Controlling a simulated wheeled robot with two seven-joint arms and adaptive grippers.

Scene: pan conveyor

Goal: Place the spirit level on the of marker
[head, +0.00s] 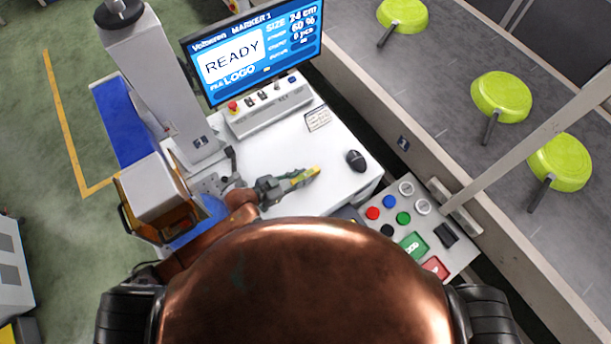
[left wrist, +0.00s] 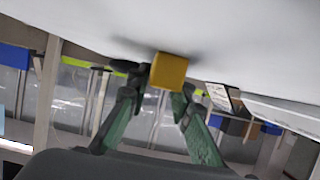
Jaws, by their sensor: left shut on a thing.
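The yellow spirit level (head: 308,174) is in my left gripper (head: 291,182), over the white table at the centre of the head view. In the left wrist view the level's yellow end (left wrist: 168,70) shows between the two fingers of the left gripper (left wrist: 160,95), which are shut on it. The level is close to the white surface; I cannot tell whether it touches. My right gripper is not in view.
A monitor (head: 252,50) reading READY and a control box (head: 268,105) stand at the table's back. A button panel (head: 410,225) is at lower right. Green pans (head: 501,97) lie on the conveyor (head: 420,90). Bare white table (head: 280,150) lies behind the gripper.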

